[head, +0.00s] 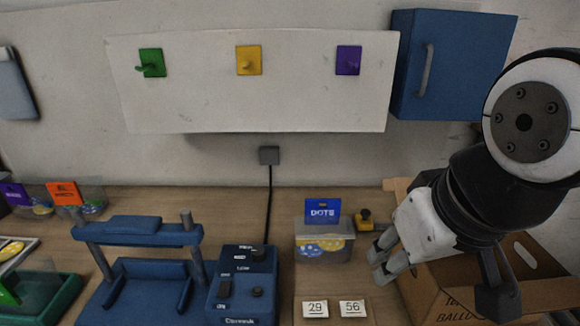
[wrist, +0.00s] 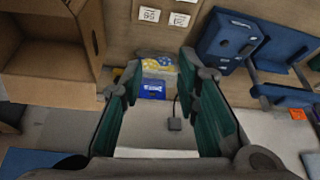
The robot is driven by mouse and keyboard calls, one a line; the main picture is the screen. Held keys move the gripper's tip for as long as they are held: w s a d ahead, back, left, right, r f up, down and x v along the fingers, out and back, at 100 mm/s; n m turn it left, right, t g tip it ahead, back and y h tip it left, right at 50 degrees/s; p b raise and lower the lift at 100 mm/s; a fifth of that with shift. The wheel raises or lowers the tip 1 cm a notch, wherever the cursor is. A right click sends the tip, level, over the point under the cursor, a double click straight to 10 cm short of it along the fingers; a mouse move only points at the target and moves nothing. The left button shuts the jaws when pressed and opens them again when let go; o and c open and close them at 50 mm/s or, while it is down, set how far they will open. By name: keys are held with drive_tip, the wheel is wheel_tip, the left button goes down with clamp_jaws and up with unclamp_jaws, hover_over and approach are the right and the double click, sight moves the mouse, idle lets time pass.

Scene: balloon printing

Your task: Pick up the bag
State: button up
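I cannot pick out a clear bag. A clear container (head: 310,247) with a blue DOTS card (head: 323,211) stands on the table and holds yellow and blue dotted pieces. In the wrist view the container (wrist: 160,68) and its DOTS card (wrist: 152,89) show between my fingers, beyond the tips. My gripper (head: 383,262) is right of the container in the head view, near the cardboard box. In the wrist view my gripper (wrist: 158,72) is open, with nothing between its fingers.
An open cardboard box (head: 455,300) stands at the right, partly behind my arm. A small yellow stamp-like object (head: 365,222) sits beside the container. Number cards (head: 315,309) lie in front. A blue control box (head: 243,285) and blue press (head: 135,228) stand left. Hooks (head: 248,60) are on the wall board.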

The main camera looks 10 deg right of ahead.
drive_tip(key=shift+o, duration=0.5)
drive_tip(key=m+g, duration=0.5)
drive_tip(key=m, duration=1.5)
hover_over(332, 207)
drive_tip(key=f, duration=0.8)
drive_tip(key=w+f, duration=0.1)
drive_tip(key=f, duration=0.4)
drive_tip(key=shift+d, duration=0.3)
drive_tip(key=shift+s+a+f+p, duration=0.1)
drive_tip(key=shift+f+p, duration=0.35)
drive_tip(key=shift+f, duration=1.45)
drive_tip(key=shift+s+a+f+p, duration=0.1)
drive_tip(key=shift+f+p, duration=0.35)
drive_tip(key=shift+f, duration=1.45)
drive_tip(key=shift+c, duration=0.5)
